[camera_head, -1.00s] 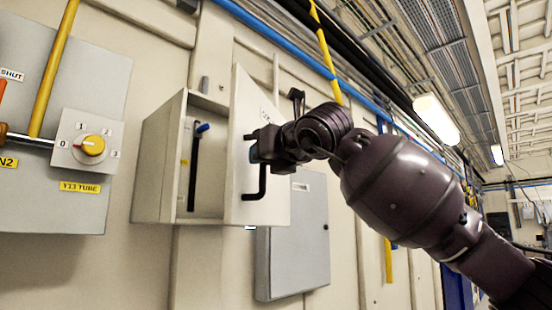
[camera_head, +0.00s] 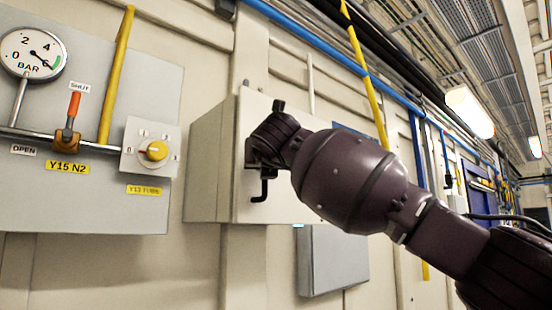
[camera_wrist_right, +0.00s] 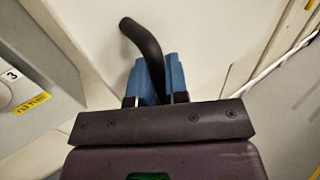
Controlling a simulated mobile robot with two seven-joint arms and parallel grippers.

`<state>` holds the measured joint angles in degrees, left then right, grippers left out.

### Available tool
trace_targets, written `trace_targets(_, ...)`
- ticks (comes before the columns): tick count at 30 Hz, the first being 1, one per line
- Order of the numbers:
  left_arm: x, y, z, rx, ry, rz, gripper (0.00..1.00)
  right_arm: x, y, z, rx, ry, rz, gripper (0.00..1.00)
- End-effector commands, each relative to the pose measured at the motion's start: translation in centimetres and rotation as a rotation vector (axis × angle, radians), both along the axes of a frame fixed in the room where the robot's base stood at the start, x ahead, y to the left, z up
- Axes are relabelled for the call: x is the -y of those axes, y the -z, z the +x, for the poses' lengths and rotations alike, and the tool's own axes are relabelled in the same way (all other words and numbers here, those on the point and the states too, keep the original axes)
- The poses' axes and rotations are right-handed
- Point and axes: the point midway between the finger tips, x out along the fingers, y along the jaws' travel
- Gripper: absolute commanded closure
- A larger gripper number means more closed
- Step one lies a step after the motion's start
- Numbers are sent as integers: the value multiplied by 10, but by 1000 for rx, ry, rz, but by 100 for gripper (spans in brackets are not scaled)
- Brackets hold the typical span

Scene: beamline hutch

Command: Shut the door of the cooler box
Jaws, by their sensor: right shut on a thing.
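The cooler box (camera_head: 210,172) is a cream cabinet on the wall in the middle of the head view. Its door (camera_head: 243,120) lies across the front, and its inside no longer shows. I see no clear gap at the near edge, but my arm covers much of the door. The black bar handle (camera_head: 264,190) stands on the door; it also shows in the right wrist view (camera_wrist_right: 142,38). My right gripper (camera_head: 256,158) is shut on this handle, with its blue fingertips (camera_wrist_right: 158,78) on either side of the bar. My left gripper is not in view.
Left of the box is a grey panel with a gauge (camera_head: 33,52), an orange-handled valve (camera_head: 73,108) and a yellow dial (camera_head: 156,150). A grey cabinet (camera_head: 335,262) is below right. Blue and yellow pipes run above and behind.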

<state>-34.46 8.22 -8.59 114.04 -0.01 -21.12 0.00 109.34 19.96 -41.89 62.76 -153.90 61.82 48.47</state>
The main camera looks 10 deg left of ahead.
Motion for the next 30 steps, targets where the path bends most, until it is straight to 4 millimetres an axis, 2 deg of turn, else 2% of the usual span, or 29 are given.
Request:
trace_targets(9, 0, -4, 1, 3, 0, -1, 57, -15, -2, 9, 3, 49, -2, 100)
trace_targets(24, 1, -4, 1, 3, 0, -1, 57, -17, -4, 11, 8, 56, 0, 100)
trace_targets(25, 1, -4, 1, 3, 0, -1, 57, -17, -4, 10, 9, 56, 1, 84)
trace_targets(30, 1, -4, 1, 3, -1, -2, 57, -17, -3, 11, 6, 56, 1, 61)
